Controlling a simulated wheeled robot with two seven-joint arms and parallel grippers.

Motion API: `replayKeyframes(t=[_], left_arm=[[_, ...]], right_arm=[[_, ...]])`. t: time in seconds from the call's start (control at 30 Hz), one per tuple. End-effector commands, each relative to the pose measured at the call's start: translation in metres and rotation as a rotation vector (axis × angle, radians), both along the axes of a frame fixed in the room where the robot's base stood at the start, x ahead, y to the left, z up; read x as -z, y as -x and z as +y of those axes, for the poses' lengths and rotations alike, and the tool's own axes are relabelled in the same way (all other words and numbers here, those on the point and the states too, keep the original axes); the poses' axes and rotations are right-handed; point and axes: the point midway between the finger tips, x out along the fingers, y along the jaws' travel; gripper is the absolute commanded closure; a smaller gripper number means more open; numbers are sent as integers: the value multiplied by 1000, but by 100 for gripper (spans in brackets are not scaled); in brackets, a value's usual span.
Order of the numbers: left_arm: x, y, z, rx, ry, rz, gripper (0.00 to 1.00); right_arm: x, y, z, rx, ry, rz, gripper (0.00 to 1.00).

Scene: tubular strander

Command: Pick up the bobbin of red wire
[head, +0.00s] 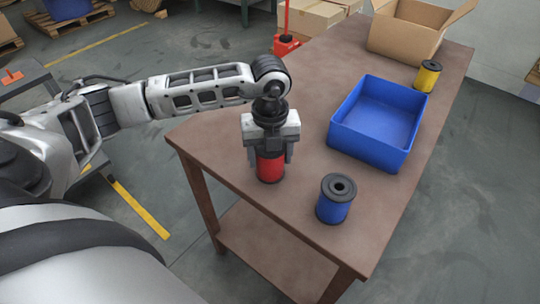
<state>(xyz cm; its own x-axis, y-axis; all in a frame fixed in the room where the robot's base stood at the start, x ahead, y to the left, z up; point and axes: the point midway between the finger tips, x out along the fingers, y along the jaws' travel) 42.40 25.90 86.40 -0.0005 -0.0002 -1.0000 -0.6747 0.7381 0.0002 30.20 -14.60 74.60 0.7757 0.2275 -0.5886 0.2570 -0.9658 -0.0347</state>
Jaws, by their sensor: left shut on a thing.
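The bobbin of red wire (270,168) stands upright on the brown table (334,55), near its left edge. My left gripper (268,150) points down over it from above. Its two fingers are shut on the bobbin, one on each side. The bobbin's top is hidden by the gripper. I cannot tell whether the bobbin's base touches the table or is just above it. My right gripper is not in view.
A blue bobbin (335,204) stands right of the red one, near the front edge. Behind are an empty blue bin (344,147), a yellow bobbin (428,77) and an open cardboard box (405,42). The table's middle left is clear.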

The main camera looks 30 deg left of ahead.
Motion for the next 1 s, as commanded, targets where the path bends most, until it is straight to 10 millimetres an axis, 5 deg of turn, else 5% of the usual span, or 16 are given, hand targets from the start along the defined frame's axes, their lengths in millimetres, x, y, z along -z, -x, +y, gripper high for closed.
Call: replayKeyframes(t=[0.3, 0.57, 0.8, 1.0], left_arm=[[-34, -2, -3, 2, 2, -8, 72], [-93, -20, -50, 6, 5, -10, 72], [-116, -39, -102, 2, 2, -4, 72], [-127, -47, -125, 1, 1, -2, 72]], right_arm=[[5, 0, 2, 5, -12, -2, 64], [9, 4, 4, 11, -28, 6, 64], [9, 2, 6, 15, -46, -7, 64], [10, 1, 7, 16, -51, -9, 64]])
